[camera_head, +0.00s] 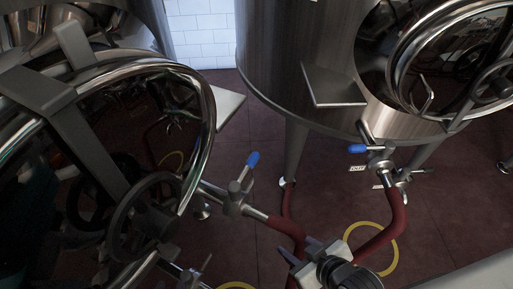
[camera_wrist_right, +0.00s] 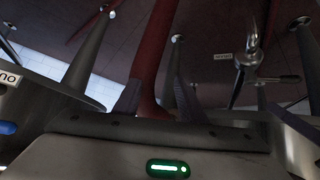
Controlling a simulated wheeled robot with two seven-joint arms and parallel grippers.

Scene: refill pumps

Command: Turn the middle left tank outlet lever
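A steel outlet valve with a blue-tipped lever (camera_head: 248,165) projects from the tank at the left; the lever points up and a red hose runs from the valve. Another outlet valve with a blue lever (camera_head: 357,148) is on the tank at the right; its lever points left. I cannot tell for certain which is the middle left one. My right gripper (camera_head: 301,250) is low in the head view, below and right of the upright lever, apart from it. My left gripper is not clearly visible.
Red hoses (camera_head: 384,228) and a yellow ring (camera_head: 388,262) lie near my right gripper. The left tank's round hatch and handwheel (camera_head: 143,218) fill the left side. Tank legs (camera_head: 296,150) stand behind. The wrist view shows a steel valve (camera_wrist_right: 245,60) and a red hose (camera_wrist_right: 152,70).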

